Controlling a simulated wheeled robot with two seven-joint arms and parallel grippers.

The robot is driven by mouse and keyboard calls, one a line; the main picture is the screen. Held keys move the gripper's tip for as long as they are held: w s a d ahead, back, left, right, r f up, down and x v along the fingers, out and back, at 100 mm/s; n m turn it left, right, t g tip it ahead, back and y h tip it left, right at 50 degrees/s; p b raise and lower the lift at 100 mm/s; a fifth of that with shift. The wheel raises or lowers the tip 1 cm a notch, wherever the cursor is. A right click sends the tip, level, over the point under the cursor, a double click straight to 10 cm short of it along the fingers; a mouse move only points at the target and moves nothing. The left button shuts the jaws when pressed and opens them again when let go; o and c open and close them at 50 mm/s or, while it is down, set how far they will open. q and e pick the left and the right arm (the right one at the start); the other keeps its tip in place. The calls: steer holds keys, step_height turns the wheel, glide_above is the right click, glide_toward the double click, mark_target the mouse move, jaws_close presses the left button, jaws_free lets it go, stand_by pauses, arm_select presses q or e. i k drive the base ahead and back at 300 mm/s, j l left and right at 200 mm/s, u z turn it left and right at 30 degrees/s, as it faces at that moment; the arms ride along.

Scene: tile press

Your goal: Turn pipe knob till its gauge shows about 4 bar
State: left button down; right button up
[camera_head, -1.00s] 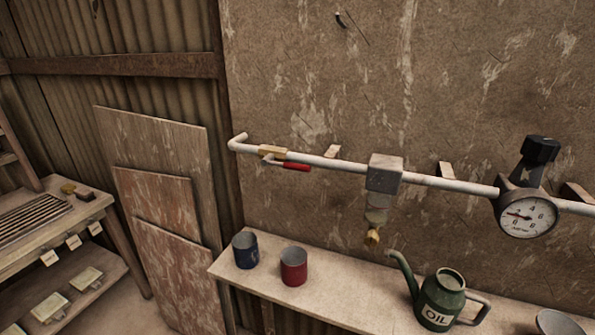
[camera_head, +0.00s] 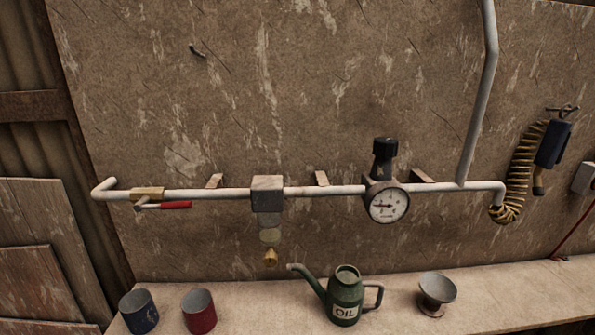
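The pipe (camera_head: 330,190) runs level along the wall. A black knob (camera_head: 385,147) stands on top of the regulator, above the round white gauge (camera_head: 388,206). The gauge needle points roughly left; its numbers are too small to read surely. Left of it on the pipe are a grey block with a filter bowl (camera_head: 267,193) and a brass valve with a red lever (camera_head: 175,205). Neither gripper is in view, and nothing touches the knob.
A shelf (camera_head: 240,290) below the pipe holds a blue can (camera_head: 138,312), a red can (camera_head: 199,312), a green oil can (camera_head: 345,296) and a grey funnel-shaped cup (camera_head: 437,294). A coiled hose (camera_head: 522,170) with a blue tool hangs at right.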

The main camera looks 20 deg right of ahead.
mark_target(383, 147)
steer(key=z, duration=1.1)
